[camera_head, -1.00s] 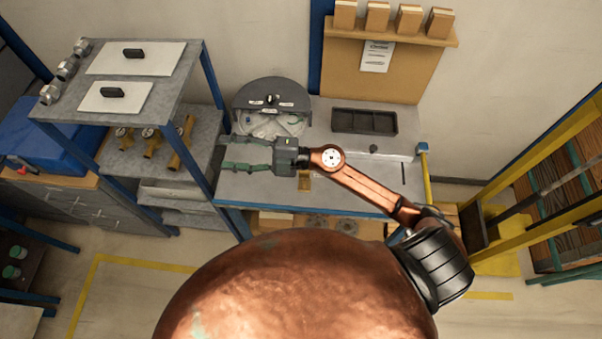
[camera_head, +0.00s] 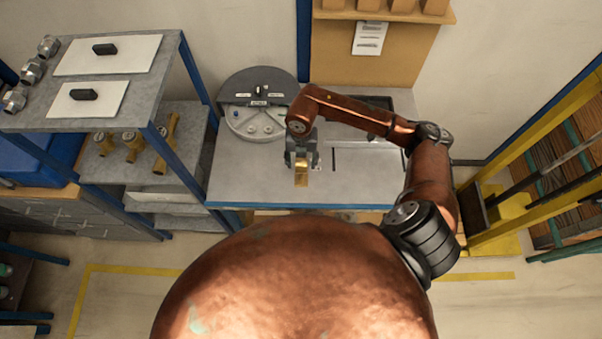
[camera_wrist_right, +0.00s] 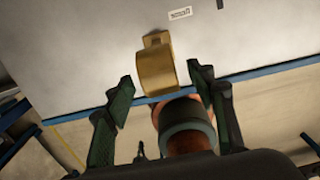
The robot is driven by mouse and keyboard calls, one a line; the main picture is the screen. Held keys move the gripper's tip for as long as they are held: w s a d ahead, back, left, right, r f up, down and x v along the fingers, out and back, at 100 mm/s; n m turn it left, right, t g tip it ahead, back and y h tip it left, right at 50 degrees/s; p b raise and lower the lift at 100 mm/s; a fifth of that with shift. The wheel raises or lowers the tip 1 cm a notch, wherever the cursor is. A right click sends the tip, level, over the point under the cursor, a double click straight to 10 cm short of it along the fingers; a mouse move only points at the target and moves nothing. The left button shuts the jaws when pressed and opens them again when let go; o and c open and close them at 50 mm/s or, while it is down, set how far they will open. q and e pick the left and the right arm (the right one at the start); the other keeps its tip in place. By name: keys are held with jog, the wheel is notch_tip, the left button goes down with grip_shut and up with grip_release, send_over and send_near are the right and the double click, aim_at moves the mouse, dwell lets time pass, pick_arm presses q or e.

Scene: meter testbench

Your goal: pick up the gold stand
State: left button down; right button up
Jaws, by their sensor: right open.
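The gold stand (camera_head: 301,173) is on the grey workbench, near its front edge. In the right wrist view the gold stand (camera_wrist_right: 156,70) is a curved brass-coloured piece with a small tab at its far end. My right gripper (camera_head: 301,160) is above the stand in the head view and partly covers it. In the right wrist view its two green fingers (camera_wrist_right: 160,82) are apart, one on each side of the stand's near end, with nothing held between them. Contact with the stand cannot be made out. My left gripper is not in view.
A round grey meter device (camera_head: 256,104) stands at the back left of the bench (camera_head: 240,180). A dark tray (camera_head: 375,103) lies at the back, partly behind my arm. A shelf (camera_head: 145,82) with brass fittings (camera_head: 133,145) stands left. The bench's front left is clear.

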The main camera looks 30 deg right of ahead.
jog(key=f+p, duration=0.1)
jog(key=f, duration=0.4)
jog(key=shift+w+d+p, duration=0.15)
jog(key=shift+w+p, duration=0.05)
jog(key=shift+p, duration=0.2)
jog(key=shift+f, duration=0.45)
jog(key=shift+c, duration=0.2)
grip_shut()
jog(key=shift+w+r, duration=0.1)
